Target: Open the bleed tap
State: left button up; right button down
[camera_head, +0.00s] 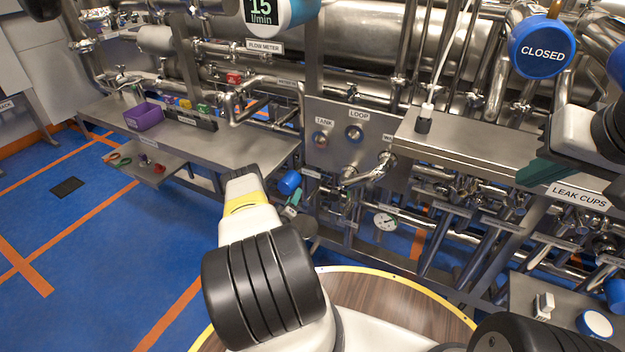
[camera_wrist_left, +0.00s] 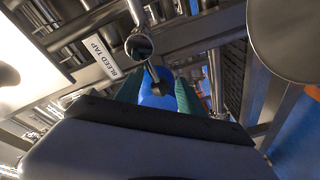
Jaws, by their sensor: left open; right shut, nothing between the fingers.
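The label reading BLEED TAP (camera_wrist_left: 103,56) shows in the left wrist view, beside a round steel pipe end (camera_wrist_left: 138,45) with a thin steel stem. A blue handle (camera_wrist_left: 157,90) lies beyond the stem, between the green fingers of my left gripper (camera_wrist_left: 160,94). The fingers stand apart on either side of it; I cannot tell whether they touch it. In the head view the blue handle (camera_head: 289,183) shows just above my left gripper (camera_head: 292,208), near the pipes below the panel. My right gripper (camera_head: 545,172) is shut and empty over the right-hand bench, near the LEAK CUPS sign.
A steel panel with TANK and LOOP buttons (camera_head: 354,132) stands behind the blue handle. A pressure gauge (camera_head: 385,221) and pipes crowd its right. A steel bench (camera_head: 240,147) with a purple bin (camera_head: 144,117) is at left. The blue floor at left is mostly open.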

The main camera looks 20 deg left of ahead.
pick_arm(q)
grip_shut()
jog(key=shift+f, duration=0.1)
jog(key=shift+s+f, duration=0.15)
dwell(1.2)
